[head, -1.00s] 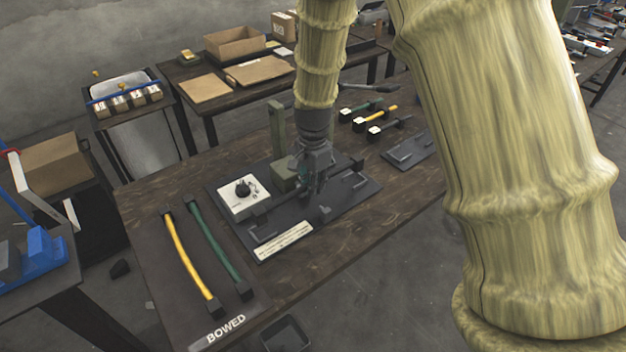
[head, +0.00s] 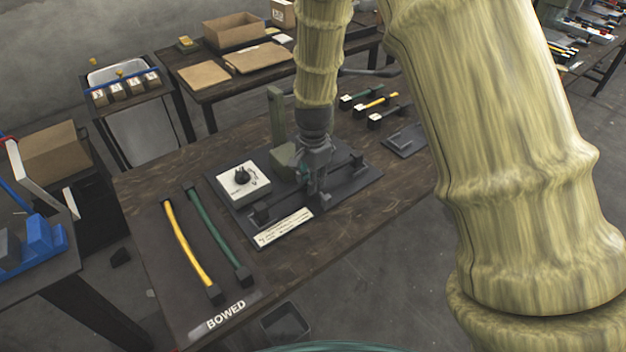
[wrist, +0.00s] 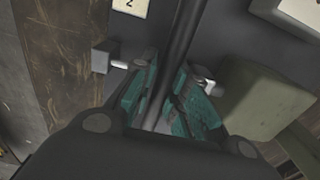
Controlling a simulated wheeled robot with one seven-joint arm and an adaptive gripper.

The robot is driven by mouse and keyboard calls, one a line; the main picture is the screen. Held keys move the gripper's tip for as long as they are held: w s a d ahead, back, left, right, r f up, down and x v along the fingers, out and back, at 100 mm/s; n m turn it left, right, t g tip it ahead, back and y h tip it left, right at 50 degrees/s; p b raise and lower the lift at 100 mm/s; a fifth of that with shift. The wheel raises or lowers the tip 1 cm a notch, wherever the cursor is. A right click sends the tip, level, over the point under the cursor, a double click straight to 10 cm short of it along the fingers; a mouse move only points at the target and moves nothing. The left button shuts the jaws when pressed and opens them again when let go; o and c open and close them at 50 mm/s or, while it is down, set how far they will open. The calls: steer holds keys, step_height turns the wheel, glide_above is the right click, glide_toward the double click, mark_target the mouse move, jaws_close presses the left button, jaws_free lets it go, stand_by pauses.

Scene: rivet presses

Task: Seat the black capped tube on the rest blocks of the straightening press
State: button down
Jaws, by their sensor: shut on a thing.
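My gripper (head: 318,192) points down over the straightening press (head: 350,184), a dark base plate with an olive upright (head: 277,120). In the wrist view the teal-padded fingers (wrist: 165,95) are shut on the black capped tube (wrist: 183,40), which runs lengthwise between them. In the head view the dark tube blends with the plate, and my gripper hides its middle. A small grey block (wrist: 103,58) with a white pin shows left of the fingers. I cannot tell whether the tube touches the rest blocks.
A white box with a black dial (head: 242,181) sits left on the plate, a lettered strip (head: 284,227) along its front. Yellow (head: 186,250) and green (head: 217,236) bowed tubes lie on a mat at left. Several tubes (head: 372,100) lie behind. The bench's front edge is clear.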

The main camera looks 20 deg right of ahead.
steer(key=shift+f, duration=0.7)
stand_by(0.5)
steer(key=c, duration=1.3)
jaws_free()
steer(key=shift+r, duration=0.1)
